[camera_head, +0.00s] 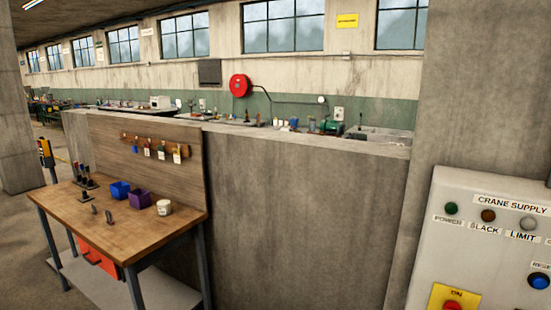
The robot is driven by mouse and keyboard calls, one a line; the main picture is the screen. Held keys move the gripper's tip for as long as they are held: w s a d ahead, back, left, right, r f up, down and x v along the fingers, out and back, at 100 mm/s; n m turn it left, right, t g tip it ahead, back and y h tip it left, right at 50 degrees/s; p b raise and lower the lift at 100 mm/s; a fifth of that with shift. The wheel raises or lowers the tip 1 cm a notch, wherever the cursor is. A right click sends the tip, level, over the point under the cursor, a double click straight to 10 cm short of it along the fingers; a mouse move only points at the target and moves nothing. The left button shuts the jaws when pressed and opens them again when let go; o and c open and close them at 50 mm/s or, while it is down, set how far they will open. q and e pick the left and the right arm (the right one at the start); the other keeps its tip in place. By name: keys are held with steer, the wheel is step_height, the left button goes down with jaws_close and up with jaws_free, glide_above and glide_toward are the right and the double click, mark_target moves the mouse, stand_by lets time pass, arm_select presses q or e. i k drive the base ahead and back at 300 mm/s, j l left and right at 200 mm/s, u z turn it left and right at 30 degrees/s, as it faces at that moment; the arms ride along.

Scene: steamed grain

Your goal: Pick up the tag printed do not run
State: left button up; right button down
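Several small tags hang in a row from a brown wooden rack (155,145) on the back panel of the workbench at left. The leftmost tag (136,149) looks blue. The tag at the right end (177,157) is pale. The others between are white, red or yellowish. The print on all of them is too small to read, so I cannot tell which one says do not run. Neither of my grippers is in view.
The wooden workbench (122,228) carries a blue bin (120,190), a purple bin (140,198), a pale tub (164,208) and small dark items. A concrete wall (300,220) stands right of it. A crane control panel (480,240) fills the lower right.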

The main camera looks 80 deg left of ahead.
mark_target(146, 149)
steer(key=u, duration=3.45)
steer(key=z, duration=0.65)
steer(key=i+j+z, duration=0.15)
steer(key=j+z, duration=0.3)
steer(key=j, duration=0.15)
steer(key=j+z, duration=0.45)
steer(key=j, duration=0.15)
steer(key=j+z, duration=0.5)
steer(key=j, duration=0.15)
steer(key=k+j, duration=0.1)
steer(key=j, duration=0.3)
steer(key=j+z, duration=0.1)
steer(key=j, duration=0.3)
steer(key=k+j, duration=0.15)
steer(key=j, duration=0.25)
steer(key=k+j+z, duration=0.15)
steer(key=j, duration=0.65)
steer(key=k+j+z, duration=0.1)
steer(key=j, duration=0.3)
steer(key=k, duration=0.1)
